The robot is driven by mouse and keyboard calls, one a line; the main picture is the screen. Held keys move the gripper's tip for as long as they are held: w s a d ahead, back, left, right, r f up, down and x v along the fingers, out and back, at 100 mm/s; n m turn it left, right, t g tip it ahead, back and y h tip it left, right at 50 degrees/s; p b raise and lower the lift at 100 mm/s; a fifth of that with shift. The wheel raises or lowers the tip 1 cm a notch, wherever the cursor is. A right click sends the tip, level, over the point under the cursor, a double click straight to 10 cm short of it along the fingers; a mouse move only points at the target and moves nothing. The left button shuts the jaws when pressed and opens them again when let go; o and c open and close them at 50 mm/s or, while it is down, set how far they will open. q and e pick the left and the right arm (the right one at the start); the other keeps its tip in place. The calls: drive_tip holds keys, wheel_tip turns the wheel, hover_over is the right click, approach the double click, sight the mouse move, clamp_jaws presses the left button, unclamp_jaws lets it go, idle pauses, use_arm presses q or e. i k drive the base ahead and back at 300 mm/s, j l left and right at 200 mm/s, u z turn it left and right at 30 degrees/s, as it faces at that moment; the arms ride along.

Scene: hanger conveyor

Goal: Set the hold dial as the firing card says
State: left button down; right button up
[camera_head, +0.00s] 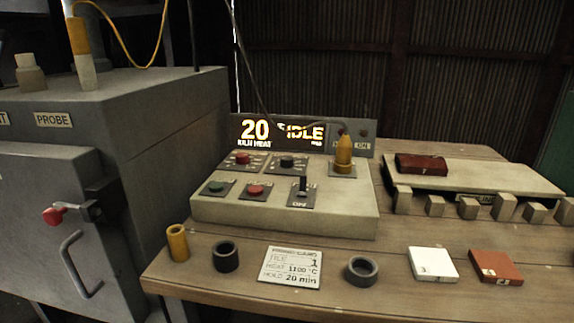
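The firing card (292,267) lies on the wooden bench in front of the control box; it reads tile 1, heat 1100 °C, hold 20 min. The sloped control box (290,218) carries a red-centred dial (242,158) at upper left and a dark dial (287,163) to its right. Their labels and pointer settings are too small to read, so I cannot tell which is the hold dial. The display (285,132) behind them shows 20, kiln heat and IDLE. Neither of my grippers is in view.
Below the dials are a green button (215,188), a red button (255,190) and a lever (303,188). A yellow plug-like piece (343,155) stands right of them. Dark rings (226,257), a white tile (433,264) and a red-brown tile (495,267) lie along the front. The kiln (150,120) stands left.

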sight(286, 161)
drive_tip(key=l+u, duration=0.2)
drive_tip(key=u, duration=0.25)
drive_tip(key=k+l+u, duration=0.1)
drive_tip(key=u, duration=0.35)
drive_tip(key=k+l+u, duration=0.1)
drive_tip(key=l+u, duration=0.15)
drive_tip(key=u, duration=0.15)
